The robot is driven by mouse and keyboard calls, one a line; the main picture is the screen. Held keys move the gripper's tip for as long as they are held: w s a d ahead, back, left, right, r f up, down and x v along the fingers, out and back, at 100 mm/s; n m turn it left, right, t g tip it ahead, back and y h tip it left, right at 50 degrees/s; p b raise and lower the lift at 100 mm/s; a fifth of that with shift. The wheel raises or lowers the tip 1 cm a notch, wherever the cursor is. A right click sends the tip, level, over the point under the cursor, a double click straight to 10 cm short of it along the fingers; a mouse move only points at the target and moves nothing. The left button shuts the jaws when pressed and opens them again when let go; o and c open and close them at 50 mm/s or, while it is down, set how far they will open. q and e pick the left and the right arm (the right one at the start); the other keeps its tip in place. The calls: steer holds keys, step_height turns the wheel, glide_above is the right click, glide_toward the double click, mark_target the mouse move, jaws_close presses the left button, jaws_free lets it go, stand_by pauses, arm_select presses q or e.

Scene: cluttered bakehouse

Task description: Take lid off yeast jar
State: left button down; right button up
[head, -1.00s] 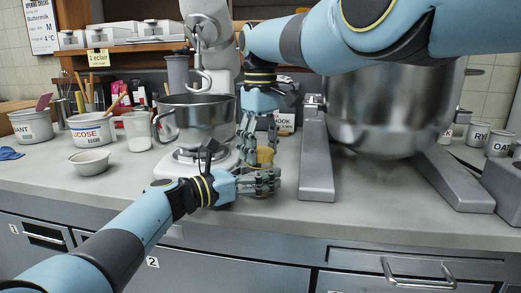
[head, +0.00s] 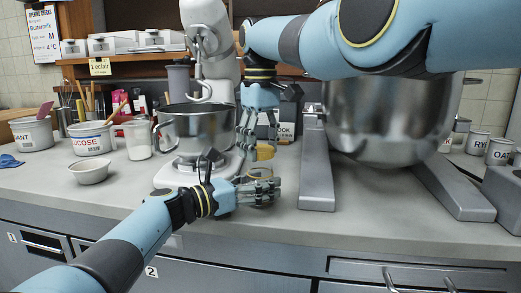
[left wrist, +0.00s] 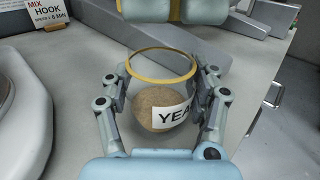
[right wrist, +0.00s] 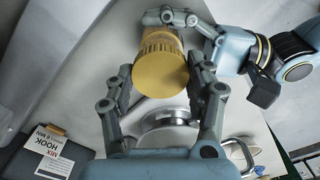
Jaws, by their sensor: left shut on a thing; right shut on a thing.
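The yeast jar (left wrist: 158,108) is clear glass with brown contents, a white label and a yellow-rimmed mouth that looks open in the left wrist view. My left gripper (head: 262,188) is shut around its body, low over the counter. My right gripper (head: 262,140) is above it, shut on the yellow ribbed lid (right wrist: 160,75). In the head view the lid (head: 265,152) is just above the jar's rim and slightly tilted. Fingers hide part of the jar there, and I cannot tell the exact gap.
A small mixer with a steel bowl (head: 195,128) stands close behind-left of the grippers. A large mixing bowl (head: 385,120) and its metal stand (head: 317,175) are close on the right. A white bowl (head: 89,172) sits left. The front counter is clear.

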step_height(320, 180, up, 3)
arm_select(q)
steer(key=shift+c, duration=1.1)
jaws_free()
